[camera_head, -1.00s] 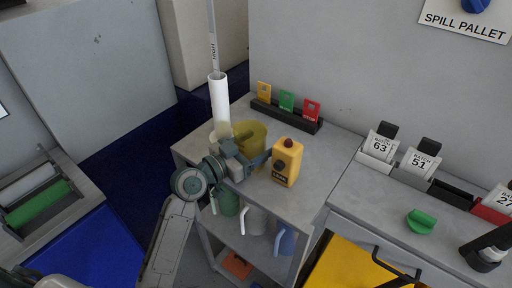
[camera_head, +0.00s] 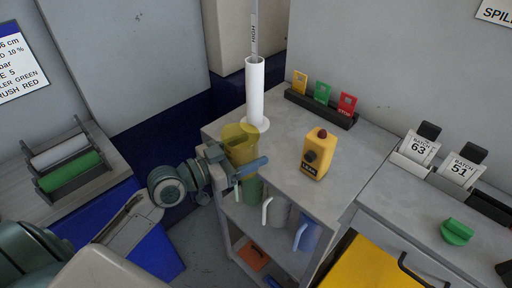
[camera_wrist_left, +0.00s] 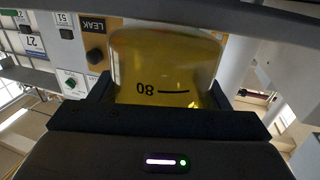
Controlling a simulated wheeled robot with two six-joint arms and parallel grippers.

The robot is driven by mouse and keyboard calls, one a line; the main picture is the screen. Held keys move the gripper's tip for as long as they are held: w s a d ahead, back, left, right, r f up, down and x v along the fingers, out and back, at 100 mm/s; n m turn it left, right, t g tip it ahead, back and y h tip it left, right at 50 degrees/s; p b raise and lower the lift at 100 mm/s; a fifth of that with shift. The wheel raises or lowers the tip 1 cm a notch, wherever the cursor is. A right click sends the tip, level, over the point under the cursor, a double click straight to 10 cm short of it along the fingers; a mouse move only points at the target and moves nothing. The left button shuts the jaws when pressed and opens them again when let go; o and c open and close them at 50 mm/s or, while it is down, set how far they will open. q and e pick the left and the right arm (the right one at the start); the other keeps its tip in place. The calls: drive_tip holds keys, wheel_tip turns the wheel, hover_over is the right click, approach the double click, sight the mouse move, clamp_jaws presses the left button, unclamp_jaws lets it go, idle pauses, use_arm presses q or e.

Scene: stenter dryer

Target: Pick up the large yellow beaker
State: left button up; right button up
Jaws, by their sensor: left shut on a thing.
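The large yellow beaker (camera_head: 238,143) is see-through and stands roughly upright by the left edge of the cart top, in front of the white cylinder. My left gripper (camera_head: 240,170) is shut on it, with a finger on either side. In the left wrist view the beaker (camera_wrist_left: 163,65) fills the space between the dark fingers, with an "80" mark showing upside down. I cannot tell whether its base touches the cart top. My right gripper is not in view.
The white cylinder (camera_head: 255,95) stands just behind the beaker. A yellow LEAK box (camera_head: 316,155) stands to its right. A rack with coloured cards (camera_head: 322,108) is at the back. Green, white and blue jugs (camera_head: 278,211) are on the shelf below.

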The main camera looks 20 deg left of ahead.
sight(230, 158)
use_arm(q)
drive_tip(key=shift+v, duration=1.15)
drive_tip(key=shift+s+a+p, duration=0.3)
drive_tip(key=shift+s+p, duration=0.05)
drive_tip(key=shift+s, duration=0.2)
drive_tip(key=shift+s+a+p, duration=0.25)
drive_tip(key=shift+s+p, duration=0.05)
drive_tip(key=shift+p, duration=0.05)
drive_tip(key=shift+p+v, duration=0.5)
drive_tip(key=shift+v, duration=0.45)
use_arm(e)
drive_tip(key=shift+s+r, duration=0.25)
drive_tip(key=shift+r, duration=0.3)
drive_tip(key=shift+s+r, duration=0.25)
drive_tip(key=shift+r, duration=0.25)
